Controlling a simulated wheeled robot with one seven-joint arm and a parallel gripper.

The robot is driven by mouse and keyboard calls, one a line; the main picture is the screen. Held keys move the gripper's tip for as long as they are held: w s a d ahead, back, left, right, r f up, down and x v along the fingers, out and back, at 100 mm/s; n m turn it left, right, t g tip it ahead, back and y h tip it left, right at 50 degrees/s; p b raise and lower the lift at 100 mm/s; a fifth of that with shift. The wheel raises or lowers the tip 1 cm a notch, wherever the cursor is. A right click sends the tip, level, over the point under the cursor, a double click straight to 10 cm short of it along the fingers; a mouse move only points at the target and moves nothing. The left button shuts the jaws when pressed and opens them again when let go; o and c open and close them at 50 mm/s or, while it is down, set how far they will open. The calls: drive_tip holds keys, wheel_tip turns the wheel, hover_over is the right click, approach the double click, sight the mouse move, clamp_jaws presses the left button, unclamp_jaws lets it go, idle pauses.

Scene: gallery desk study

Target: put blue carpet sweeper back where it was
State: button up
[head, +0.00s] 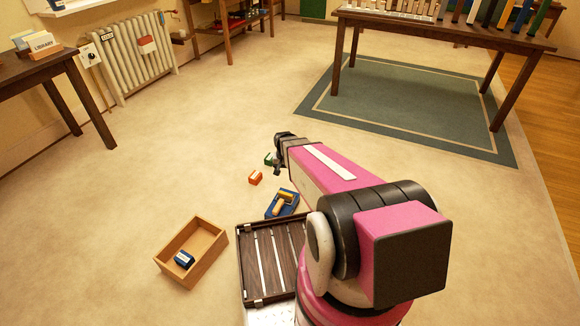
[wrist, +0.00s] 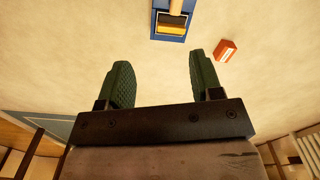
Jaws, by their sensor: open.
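A blue item with a yellow roller and a wooden handle (head: 283,203), which looks like the blue carpet sweeper, lies on the pale floor in front of my body. It also shows at the top of the wrist view (wrist: 158,24), beyond my fingertips and apart from them. My gripper (head: 271,162) is past it in the head view, close above the floor. In the wrist view my gripper (wrist: 160,62) has its two green fingers wide apart with only bare floor between them.
An orange-red block (head: 255,177) lies on the floor near my gripper. A wooden box (head: 206,262) at lower left holds a small blue labelled item (head: 184,260). A slatted dark tray (head: 246,282) is beside my base. Tables, a radiator (head: 134,60) and a green rug (head: 400,118) stand farther off.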

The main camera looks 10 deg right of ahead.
drive_tip(key=s+r+n, duration=0.3)
drive_tip(key=s+r, duration=0.9)
drive_tip(key=r, duration=0.4)
drive_tip(key=shift+s+d+n, duration=0.15)
drive_tip(key=shift+d+n, duration=0.05)
drive_tip(key=shift+n, duration=0.2)
